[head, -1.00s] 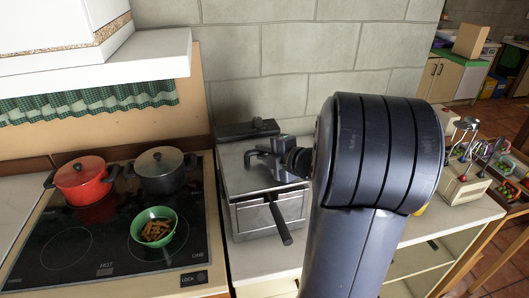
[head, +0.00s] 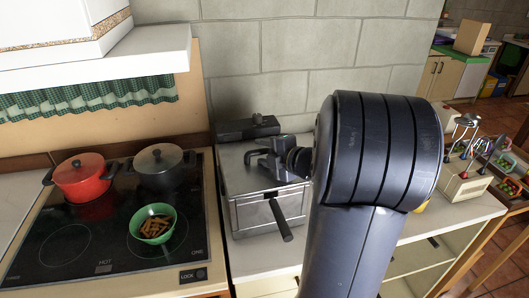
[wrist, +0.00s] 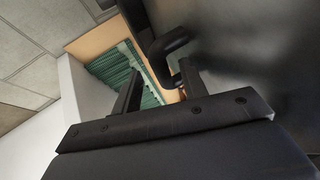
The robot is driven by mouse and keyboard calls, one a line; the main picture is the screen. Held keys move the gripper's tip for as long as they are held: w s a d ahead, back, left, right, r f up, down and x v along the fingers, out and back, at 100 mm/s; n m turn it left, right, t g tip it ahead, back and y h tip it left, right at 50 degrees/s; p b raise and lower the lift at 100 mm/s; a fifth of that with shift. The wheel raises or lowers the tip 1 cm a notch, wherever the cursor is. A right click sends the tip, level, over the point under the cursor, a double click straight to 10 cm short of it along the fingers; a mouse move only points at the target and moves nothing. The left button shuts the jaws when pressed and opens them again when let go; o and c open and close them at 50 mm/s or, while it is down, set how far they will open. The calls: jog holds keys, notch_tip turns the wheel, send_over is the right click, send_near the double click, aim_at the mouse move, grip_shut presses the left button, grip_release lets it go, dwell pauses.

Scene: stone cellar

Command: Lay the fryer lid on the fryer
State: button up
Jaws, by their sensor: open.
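The fryer (head: 258,218) is a metal box on the counter, with a black basket handle (head: 281,222) sticking out at its front. A flat grey metal top, which looks like the lid (head: 235,180), lies over it; it also shows as a dark metal surface in the wrist view (wrist: 255,50). My gripper (head: 250,160) is just above this top, its fingers open. In the wrist view, a black curved handle (wrist: 160,48) is close to the fingertips of my gripper (wrist: 160,78). I cannot tell whether they touch. My arm hides the fryer's right side.
A black control box (head: 248,128) stands behind the fryer against the wall. A toy-like rack (head: 468,165) stands on the right counter.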

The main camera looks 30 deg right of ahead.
jog(key=shift+s, duration=0.1)
jog(key=v, duration=1)
jog(key=shift+s+d+r+b, duration=0.1)
jog(key=shift+s+b, duration=0.2)
jog(key=shift+b, duration=0.05)
jog(key=shift+w, duration=0.1)
jog(key=x, duration=0.3)
jog(key=p+x, duration=0.1)
jog(key=x, duration=0.6)
jog(key=shift+w+r, duration=0.25)
jog(key=shift+w, duration=0.15)
jog(key=shift+s+r+p, duration=0.1)
jog(key=shift+r+p, duration=0.2)
jog(key=shift+p, duration=0.1)
jog(key=shift+a, duration=0.2)
